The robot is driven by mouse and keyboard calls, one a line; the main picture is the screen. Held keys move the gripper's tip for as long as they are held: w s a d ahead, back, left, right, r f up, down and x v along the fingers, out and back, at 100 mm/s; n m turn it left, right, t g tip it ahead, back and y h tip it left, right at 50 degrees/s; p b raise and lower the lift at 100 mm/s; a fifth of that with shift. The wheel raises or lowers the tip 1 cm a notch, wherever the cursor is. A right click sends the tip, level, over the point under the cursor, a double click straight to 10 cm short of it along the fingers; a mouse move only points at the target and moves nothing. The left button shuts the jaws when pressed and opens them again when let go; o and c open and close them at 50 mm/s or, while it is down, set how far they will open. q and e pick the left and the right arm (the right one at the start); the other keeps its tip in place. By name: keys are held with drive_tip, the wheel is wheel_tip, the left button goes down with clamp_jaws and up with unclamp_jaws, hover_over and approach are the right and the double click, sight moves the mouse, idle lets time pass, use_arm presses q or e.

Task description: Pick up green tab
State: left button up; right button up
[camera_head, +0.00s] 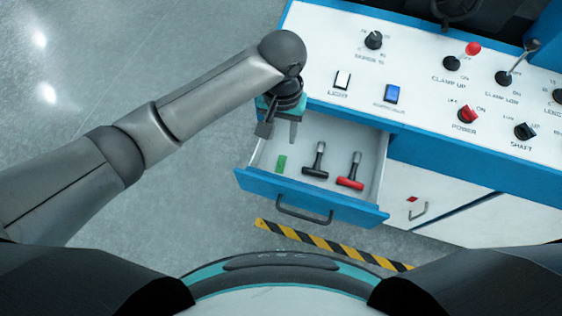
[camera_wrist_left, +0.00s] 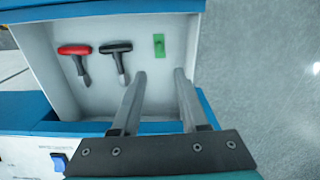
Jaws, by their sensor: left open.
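The green tab (camera_head: 281,164) lies flat on the floor of the open drawer (camera_head: 321,207), at its left end in the head view. In the left wrist view the tab (camera_wrist_left: 159,45) shows near the drawer's side wall, beyond my fingertips. My left gripper (camera_head: 279,134) hangs over the drawer's back left corner, apart from the tab. The left wrist view shows its two fingers (camera_wrist_left: 160,75) spread apart with nothing between them. My right gripper is in neither view.
A black-handled tool (camera_head: 317,161) and a red-handled tool (camera_head: 351,172) lie in the drawer, right of the tab. The control panel (camera_head: 420,105) with knobs and switches stands behind. A yellow-black stripe (camera_head: 320,241) marks the floor. Open floor is at left.

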use_arm(q)
drive_tip(key=b, duration=0.1)
hover_over(281, 161)
drive_tip(key=f, duration=0.6)
drive_tip(key=shift+w+f, duration=0.3)
drive_tip(key=f, duration=0.1)
drive_tip(key=f+b, duration=0.1)
drive_tip(key=f, duration=0.1)
drive_tip(key=f+b, duration=0.1)
drive_tip(key=f, duration=0.1)
drive_tip(key=shift+s+f, duration=0.1)
drive_tip(key=shift+s, duration=0.2)
clamp_jaws()
